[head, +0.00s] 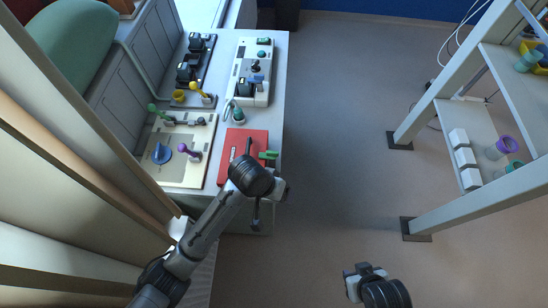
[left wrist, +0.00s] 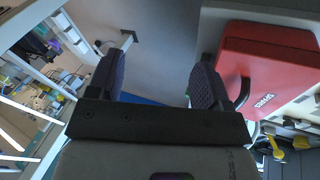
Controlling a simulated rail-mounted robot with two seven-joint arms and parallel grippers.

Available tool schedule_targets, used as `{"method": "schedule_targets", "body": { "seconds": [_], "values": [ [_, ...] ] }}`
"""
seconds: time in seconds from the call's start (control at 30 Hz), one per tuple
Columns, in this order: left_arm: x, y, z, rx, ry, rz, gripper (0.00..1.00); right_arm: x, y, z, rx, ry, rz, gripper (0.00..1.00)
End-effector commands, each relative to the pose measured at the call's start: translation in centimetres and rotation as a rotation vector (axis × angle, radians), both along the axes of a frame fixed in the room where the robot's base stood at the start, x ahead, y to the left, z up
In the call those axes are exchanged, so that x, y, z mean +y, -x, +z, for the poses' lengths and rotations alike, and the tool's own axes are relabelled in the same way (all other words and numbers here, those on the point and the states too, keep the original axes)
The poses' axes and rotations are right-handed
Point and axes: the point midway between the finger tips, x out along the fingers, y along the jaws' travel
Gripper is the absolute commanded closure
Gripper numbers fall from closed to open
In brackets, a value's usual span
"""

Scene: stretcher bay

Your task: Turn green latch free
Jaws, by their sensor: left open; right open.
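A green latch (head: 268,155) sticks out at the right edge of a red case (head: 236,146) on the counter in the head view. In the left wrist view the left gripper (left wrist: 157,85) is open and empty, floor between the fingers. My right gripper (head: 363,273) is open and empty over the floor.
A cream panel (head: 190,165) left of the case carries a blue knob (head: 162,153), a purple lever (head: 188,152) and a green lever (head: 156,111). A white control box (head: 262,98) stands behind the case. A shelf rack (head: 445,110) stands right; the floor between is clear.

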Motion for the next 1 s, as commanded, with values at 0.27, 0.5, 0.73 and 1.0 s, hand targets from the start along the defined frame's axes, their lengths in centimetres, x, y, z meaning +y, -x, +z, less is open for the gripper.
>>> {"method": "schedule_targets", "body": {
  "seconds": [0.27,0.5,0.73,1.0],
  "values": [
    [-2.3,-8.3,-0.3,0.079,-0.169,0.017,0.28,0.0,-0.1,-6.5,-0.002,-0.002,-0.001,0.57],
    [-1.0,-13.9,2.5,0.112,-0.310,0.149,0.28,0.0,-0.1,-9.9,-0.002,0.001,0.000,0.57],
    [0.5,-16.8,5.1,0.121,-0.373,0.260,0.28,-0.2,0.0,-11.5,-0.002,0.006,0.004,0.57],
    [1.0,-17.5,4.6,0.124,-0.392,0.296,0.28,-0.2,0.0,-11.7,-0.001,0.008,0.005,0.57]
  ]
}}
